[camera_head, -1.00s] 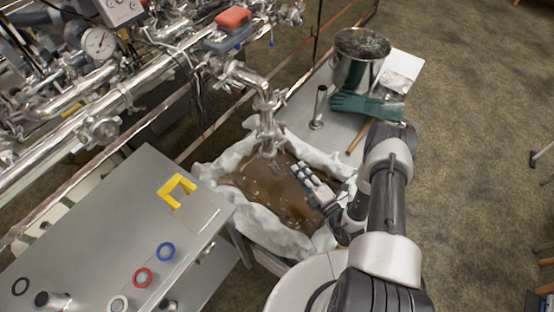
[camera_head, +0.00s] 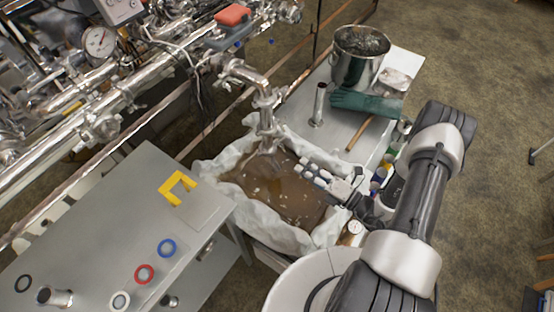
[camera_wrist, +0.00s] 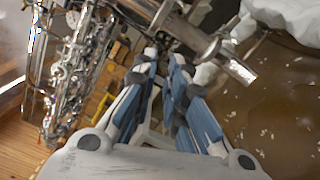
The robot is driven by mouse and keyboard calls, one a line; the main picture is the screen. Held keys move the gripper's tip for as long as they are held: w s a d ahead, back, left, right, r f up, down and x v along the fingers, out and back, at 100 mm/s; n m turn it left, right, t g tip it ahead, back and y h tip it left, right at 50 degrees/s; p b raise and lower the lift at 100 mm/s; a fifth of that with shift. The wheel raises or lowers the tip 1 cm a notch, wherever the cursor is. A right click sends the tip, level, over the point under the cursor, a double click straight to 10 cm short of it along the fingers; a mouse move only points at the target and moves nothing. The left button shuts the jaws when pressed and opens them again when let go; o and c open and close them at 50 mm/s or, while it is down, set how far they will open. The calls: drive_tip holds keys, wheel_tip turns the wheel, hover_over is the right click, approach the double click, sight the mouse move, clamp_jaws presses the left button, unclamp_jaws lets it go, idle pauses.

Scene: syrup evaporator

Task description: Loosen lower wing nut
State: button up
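A shiny vertical pipe (camera_head: 266,122) with clamp fittings (camera_head: 265,100) hangs from the metal pipework over a cloth-lined vat of brown liquid. The lower wing nut is too small to make out for certain. In the wrist view a metal pipe end (camera_wrist: 236,66) crosses the upper part, beyond my fingertips and to their right. My gripper (camera_head: 306,168) is over the vat, to the right of and below the pipe, apart from it. In the wrist view my gripper (camera_wrist: 164,56) has its fingertips apart by a small gap, with nothing between them.
The vat's white cloth (camera_head: 215,165) surrounds the liquid. A grey table (camera_head: 120,210) with a yellow bracket (camera_head: 177,187) and coloured rings stands at left. At the back right are a steel pot (camera_head: 360,57), green gloves (camera_head: 367,103) and an upright metal tube (camera_head: 319,103). Small bottles (camera_head: 378,178) stand beside my arm.

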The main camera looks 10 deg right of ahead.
drive_tip(key=s+a+r+n+g+y, duration=0.1)
drive_tip(key=s+a+r+n+g, duration=0.2)
drive_tip(key=a+r+n+g, duration=0.2)
drive_tip(key=s+a+r+n+g+y, duration=0.1)
drive_tip(key=s+a+r+n+g, duration=0.2)
drive_tip(key=r+n, duration=0.9)
drive_tip(key=shift+s+a+n+g+b, duration=0.15)
drive_tip(key=shift+a+n+g+b, duration=0.2)
drive_tip(key=shift+a+n+g, duration=1.3)
drive_tip(key=shift+d+m+g, duration=0.6)
drive_tip(key=shift+m+g, duration=0.05)
drive_tip(key=shift+m, duration=0.1)
drive_tip(key=shift+c, duration=0.2)
